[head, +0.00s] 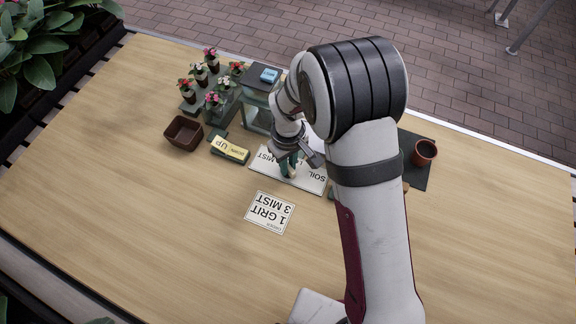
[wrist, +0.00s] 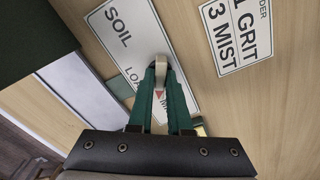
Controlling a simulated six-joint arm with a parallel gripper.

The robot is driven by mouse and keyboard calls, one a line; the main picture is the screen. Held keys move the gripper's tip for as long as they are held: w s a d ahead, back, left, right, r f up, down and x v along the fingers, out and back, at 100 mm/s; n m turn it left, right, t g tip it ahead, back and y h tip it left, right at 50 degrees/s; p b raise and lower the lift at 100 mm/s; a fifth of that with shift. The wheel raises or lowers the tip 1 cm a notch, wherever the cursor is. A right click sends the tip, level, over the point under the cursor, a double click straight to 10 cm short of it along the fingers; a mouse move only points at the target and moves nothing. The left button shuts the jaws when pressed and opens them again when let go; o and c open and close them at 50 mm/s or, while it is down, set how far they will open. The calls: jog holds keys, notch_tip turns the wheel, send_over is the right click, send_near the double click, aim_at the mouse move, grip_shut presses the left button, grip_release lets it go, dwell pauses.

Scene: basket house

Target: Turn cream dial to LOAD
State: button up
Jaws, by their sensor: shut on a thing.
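In the wrist view the plate (wrist: 113,32) shows SOIL, part of LOAD, and part of a word starting with M beside the fingers. My gripper (wrist: 161,72) has its green fingers shut on the cream dial (wrist: 160,60), whose top edge shows between the tips. A small red triangle shows between the fingers; I cannot tell which label the dial points to. In the head view my gripper (head: 289,167) hides the dial.
An order card (head: 269,212) reading 1 GRIT, 3 MIST lies in front of the plate. A yellow UP/DOWN block (head: 230,150), a brown tray (head: 183,133) and several potted flowers (head: 213,98) stand left. A reddish pot (head: 425,152) stands right on a dark mat. The front left table is clear.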

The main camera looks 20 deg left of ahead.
jog(key=m, duration=0.4)
jog(key=shift+m, duration=1.8)
jog(key=m, duration=0.8)
jog(key=o, duration=1.4)
jog(key=shift+o, duration=0.2)
